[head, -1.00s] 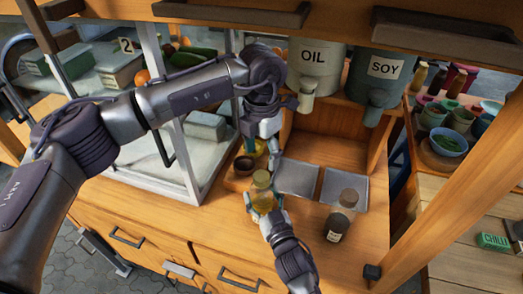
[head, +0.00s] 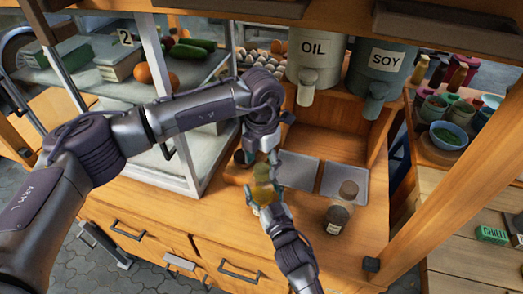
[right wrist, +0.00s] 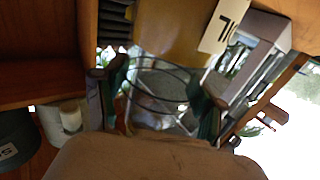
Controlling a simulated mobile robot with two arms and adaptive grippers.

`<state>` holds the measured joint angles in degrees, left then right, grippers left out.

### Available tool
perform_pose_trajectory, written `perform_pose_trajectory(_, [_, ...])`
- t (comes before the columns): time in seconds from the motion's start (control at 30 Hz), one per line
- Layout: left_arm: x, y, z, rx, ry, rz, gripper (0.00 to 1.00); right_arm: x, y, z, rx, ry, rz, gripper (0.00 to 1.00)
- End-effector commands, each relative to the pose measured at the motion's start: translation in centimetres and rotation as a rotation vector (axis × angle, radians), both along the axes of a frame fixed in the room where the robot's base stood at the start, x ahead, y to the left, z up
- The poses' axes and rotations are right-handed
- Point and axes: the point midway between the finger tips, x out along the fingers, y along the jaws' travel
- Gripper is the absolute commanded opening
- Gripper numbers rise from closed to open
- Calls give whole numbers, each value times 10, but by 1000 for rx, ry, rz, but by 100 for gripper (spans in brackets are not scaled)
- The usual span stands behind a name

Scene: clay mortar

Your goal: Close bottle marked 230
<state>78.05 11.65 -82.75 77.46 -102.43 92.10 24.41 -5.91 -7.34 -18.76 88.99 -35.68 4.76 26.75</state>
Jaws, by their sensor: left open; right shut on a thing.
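An amber glass bottle (head: 262,174) stands upright or nearly so at the middle of the counter in the head view. My right gripper (head: 262,200) is shut around it from the front. In the right wrist view, clear glass (right wrist: 160,95) shows between my right fingers. My left gripper (head: 264,160) is open, just above and behind the bottle's top; whether it touches cannot be told. I cannot read 230 on either bottle.
Two grey metal trays (head: 297,170) lie behind. The OIL dispenser (head: 315,68) and SOY dispenser (head: 380,75) hang above. A glass display case (head: 190,150) stands left. A small dark round thing (head: 240,158) sits beside my left gripper. The front counter is mostly clear.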

Motion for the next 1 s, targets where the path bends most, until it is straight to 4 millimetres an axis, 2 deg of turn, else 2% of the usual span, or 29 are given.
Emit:
perform_pose_trajectory(0.2, [0, 0, -15, 0, 1, -1, 68, 0, 0, 1, 0, -1, 0, 0])
perform_pose_trajectory(0.47, [0, 0, -16, 0, 0, -1, 68, 0, 0, 1, 0, -1, 0, 0])
perform_pose_trajectory(0.57, [0, 0, -16, 0, 0, -1, 54, 0, 0, 1, 0, -1, 0, 0])
perform_pose_trajectory(0.87, [0, 0, -16, -1, -1, -1, 4, 0, 0, 1, 0, -1, 0, 0])
perform_pose_trajectory(1.0, [0, 0, -16, -1, -1, -6, 3, 0, 0, 1, 0, -1, 0, 0])
